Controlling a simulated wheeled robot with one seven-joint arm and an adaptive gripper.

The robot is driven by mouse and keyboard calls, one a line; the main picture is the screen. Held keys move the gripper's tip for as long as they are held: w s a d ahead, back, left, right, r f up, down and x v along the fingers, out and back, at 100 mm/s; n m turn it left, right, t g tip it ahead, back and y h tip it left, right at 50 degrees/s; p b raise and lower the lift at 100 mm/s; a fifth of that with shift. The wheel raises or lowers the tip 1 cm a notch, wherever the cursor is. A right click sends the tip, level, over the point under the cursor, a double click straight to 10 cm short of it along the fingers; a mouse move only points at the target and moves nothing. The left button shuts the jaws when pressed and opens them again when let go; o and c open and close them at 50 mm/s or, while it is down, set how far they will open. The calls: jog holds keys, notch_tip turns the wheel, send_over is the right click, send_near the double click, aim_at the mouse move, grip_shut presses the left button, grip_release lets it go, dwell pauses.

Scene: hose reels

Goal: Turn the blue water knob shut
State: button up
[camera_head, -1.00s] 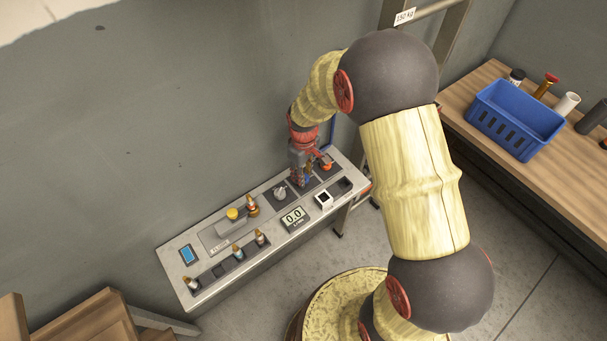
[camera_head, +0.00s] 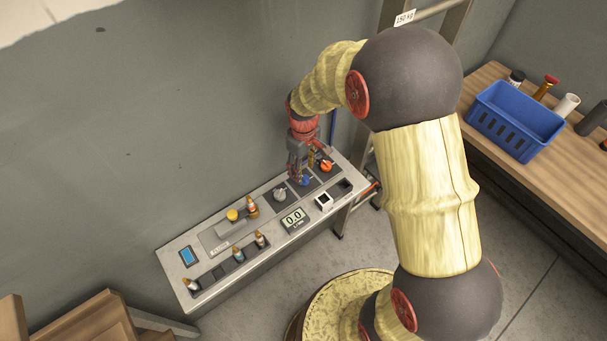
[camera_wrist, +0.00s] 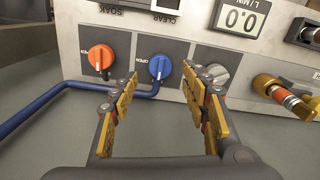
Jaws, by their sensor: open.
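In the head view the blue knob (camera_head: 305,180) shows just below the fingertips. My gripper (camera_wrist: 163,101) is open and empty, with yellow pads on both fingers. In the head view my gripper (camera_head: 298,178) hangs over the panel by the knob.
An orange knob (camera_wrist: 101,58) is left of the blue one and a grey knob (camera_wrist: 213,73) is right. A blue hose (camera_wrist: 62,90) runs below the knobs. A display (camera_wrist: 242,18) reads 0.0 L/MIN. A blue crate (camera_head: 515,120) stands on the wooden bench.

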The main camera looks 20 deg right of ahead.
aim_at(304, 179)
notch_tip(304, 179, up, 7)
jog(key=shift+r, duration=0.2)
dwell(0.6)
jog(key=s+r+m+t+b, duration=0.2)
jog(key=s+r, duration=0.5)
jog(key=s, duration=0.4)
jog(key=s+r+m+t+b, duration=0.3)
jog(key=s+r, duration=0.4)
jog(key=s, duration=0.4)
jog(key=shift+s+r+m+t+b, duration=0.2)
jog(key=shift+r+m+t+b, duration=0.15)
jog(key=shift+m, duration=0.15)
jog(key=shift+d, duration=0.1)
jog(key=shift+c, duration=0.3)
